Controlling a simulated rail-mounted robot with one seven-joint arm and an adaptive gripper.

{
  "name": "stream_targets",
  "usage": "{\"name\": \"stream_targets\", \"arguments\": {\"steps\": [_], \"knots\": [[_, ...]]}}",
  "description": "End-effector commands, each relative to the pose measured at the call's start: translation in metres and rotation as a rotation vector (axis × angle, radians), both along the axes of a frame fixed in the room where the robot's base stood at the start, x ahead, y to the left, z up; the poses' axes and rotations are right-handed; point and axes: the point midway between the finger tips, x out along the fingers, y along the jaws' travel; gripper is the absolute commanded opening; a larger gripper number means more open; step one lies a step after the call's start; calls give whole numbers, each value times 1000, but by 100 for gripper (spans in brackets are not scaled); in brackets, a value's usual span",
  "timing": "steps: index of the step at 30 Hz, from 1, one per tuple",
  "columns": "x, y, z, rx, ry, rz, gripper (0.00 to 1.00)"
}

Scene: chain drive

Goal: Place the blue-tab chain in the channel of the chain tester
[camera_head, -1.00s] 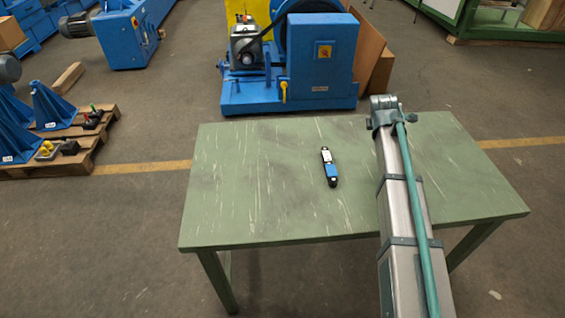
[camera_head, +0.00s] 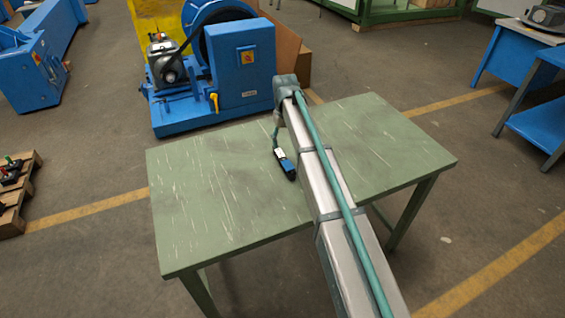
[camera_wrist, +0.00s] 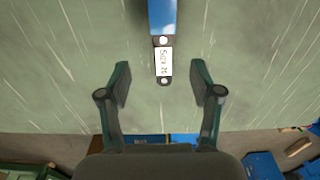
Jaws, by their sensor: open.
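The blue-tab chain (camera_head: 286,163), a short dark piece with a blue part and a white label, lies on the green table (camera_head: 205,200). In the wrist view, its white label (camera_wrist: 163,63) and blue part (camera_wrist: 162,15) show at the top centre. My gripper (camera_wrist: 160,82) is open and empty, with its fingers on either side of the line of the chain's near end. In the head view, my gripper (camera_head: 276,132) is over the table, just beyond the chain, and my arm partly covers the area. I cannot tell for sure which thing is the chain tester.
A blue machine (camera_head: 248,85) with a yellow handle, a large wheel and a motor stands on the floor behind the table. A pallet (camera_head: 20,200) is at the left edge and blue benches (camera_head: 540,110) stand at the right. The left half of the table is clear.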

Motion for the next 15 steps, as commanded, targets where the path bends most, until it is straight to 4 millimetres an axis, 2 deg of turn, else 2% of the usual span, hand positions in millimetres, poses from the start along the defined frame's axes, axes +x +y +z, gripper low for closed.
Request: {"name": "stream_targets", "arguments": {"steps": [6, 15], "knots": [[-1, 0, -29, 0, 1, 2, 65], [-2, 1, -46, 0, 1, 3, 65]]}}
